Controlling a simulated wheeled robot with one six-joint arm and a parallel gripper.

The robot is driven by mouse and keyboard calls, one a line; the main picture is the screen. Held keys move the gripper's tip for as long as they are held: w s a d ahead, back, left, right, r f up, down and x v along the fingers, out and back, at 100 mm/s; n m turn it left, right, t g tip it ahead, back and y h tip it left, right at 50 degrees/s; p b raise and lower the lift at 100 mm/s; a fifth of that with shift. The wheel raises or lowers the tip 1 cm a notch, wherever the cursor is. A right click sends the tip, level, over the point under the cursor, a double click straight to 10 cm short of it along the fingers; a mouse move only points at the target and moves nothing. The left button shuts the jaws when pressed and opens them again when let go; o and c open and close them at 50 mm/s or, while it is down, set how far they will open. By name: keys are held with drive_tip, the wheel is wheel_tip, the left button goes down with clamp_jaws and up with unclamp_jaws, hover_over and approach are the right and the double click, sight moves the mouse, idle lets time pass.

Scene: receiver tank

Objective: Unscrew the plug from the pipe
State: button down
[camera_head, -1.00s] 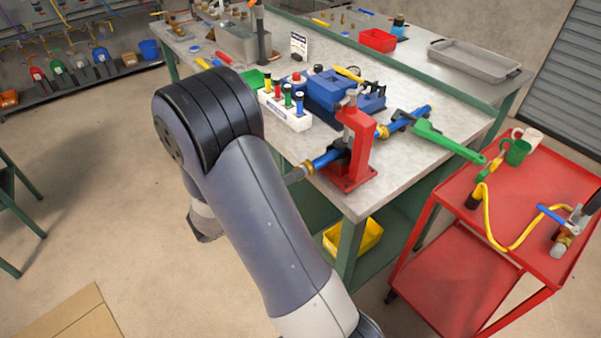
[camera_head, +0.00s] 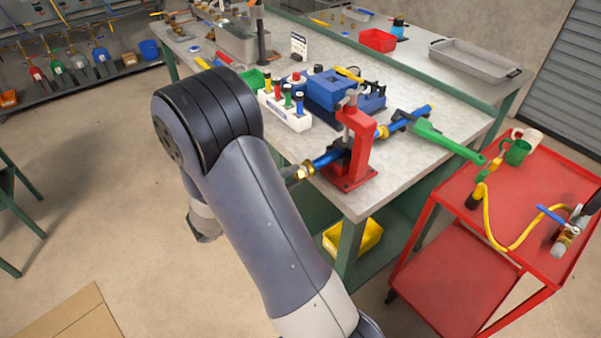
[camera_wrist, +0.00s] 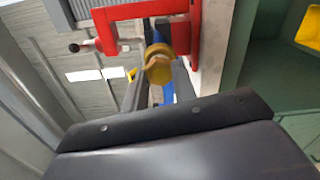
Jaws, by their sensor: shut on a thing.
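The blue pipe (camera_head: 328,159) lies level through the red clamp (camera_head: 360,158) at the bench corner. Brass (camera_head: 306,169) shows at its near left end, beside my gripper (camera_head: 291,174). In the wrist view the brass plug (camera_wrist: 158,70) sits between the two fingers of my gripper (camera_wrist: 159,82), which are shut on it. My arm hides much of the gripper in the head view. I cannot tell whether the plug is still in the pipe's thread.
A green-handled wrench (camera_head: 450,142) is at the pipe's far end, reaching over the bench edge. A white holder (camera_head: 285,110) with coloured tools and a blue vise (camera_head: 328,90) stand behind. A red cart (camera_head: 540,190) is at the right. The floor at left is mostly free.

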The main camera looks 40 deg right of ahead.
drive_tip(key=n, duration=0.8)
drive_tip(key=a, duration=0.6)
